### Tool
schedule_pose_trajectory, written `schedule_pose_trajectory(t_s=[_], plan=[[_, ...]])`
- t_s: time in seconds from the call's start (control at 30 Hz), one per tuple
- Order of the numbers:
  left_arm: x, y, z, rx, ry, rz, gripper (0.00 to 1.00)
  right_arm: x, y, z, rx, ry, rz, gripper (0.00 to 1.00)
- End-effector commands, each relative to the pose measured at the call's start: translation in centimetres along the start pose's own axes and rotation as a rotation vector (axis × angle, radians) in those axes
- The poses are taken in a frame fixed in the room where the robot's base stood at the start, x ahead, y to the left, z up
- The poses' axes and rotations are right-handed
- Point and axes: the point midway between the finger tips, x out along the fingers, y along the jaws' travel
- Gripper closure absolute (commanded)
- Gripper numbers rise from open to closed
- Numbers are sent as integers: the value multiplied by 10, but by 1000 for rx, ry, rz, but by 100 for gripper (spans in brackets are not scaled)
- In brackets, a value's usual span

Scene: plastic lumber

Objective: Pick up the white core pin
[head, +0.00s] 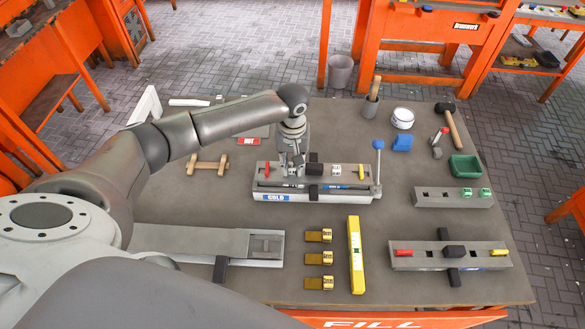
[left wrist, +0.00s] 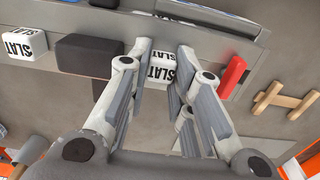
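A white block marked SLAT, seemingly the white core pin (left wrist: 162,73), sits in the long grey mould (head: 262,182) labelled COLD. My left gripper (head: 291,168) points down over the mould's left half. In the left wrist view my left gripper (left wrist: 163,70) is open, with its fingers on either side of this block. Whether they touch it is hard to tell. In the head view the gripper mostly hides this block. A second white SLAT block (head: 336,170) sits further right on the mould; it also shows in the left wrist view (left wrist: 24,45). My right gripper is not in view.
A black block (head: 314,169) sits between the white blocks. A red piece (head: 268,169) and a yellow piece (head: 361,173) flank them. A blue-knobbed lever (head: 378,146) stands at the mould's right end. A second grey mould (head: 430,260) lies front right.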

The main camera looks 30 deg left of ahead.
Motion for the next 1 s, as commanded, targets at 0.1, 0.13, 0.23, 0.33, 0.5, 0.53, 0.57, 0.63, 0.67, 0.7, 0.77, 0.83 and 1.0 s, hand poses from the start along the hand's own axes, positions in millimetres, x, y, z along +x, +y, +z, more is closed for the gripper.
schedule_pose_trajectory(t_s=[0.1,0.13,0.23,0.33,0.5,0.53,0.57,0.63,0.67,0.7,0.77,0.83,1.0], plan=[[0,0,0,0,0,0,99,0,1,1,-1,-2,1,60],[0,0,0,0,0,0,100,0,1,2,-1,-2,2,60],[-1,0,0,0,0,0,100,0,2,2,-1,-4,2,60],[-1,0,0,0,0,0,100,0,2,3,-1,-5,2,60],[-4,0,0,-1,0,1,100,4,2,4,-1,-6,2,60],[-6,0,-1,0,1,1,100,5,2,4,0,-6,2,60],[-8,0,-1,0,1,2,100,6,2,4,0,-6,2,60],[-14,0,-1,0,1,2,100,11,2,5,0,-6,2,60],[-17,1,-1,0,2,3,100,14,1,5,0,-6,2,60],[-23,1,-1,0,2,3,100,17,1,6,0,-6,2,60],[-33,4,0,2,3,6,100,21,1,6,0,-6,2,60],[-46,15,7,4,2,6,100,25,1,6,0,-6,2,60],[-80,40,21,5,3,7,100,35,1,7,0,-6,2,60]])
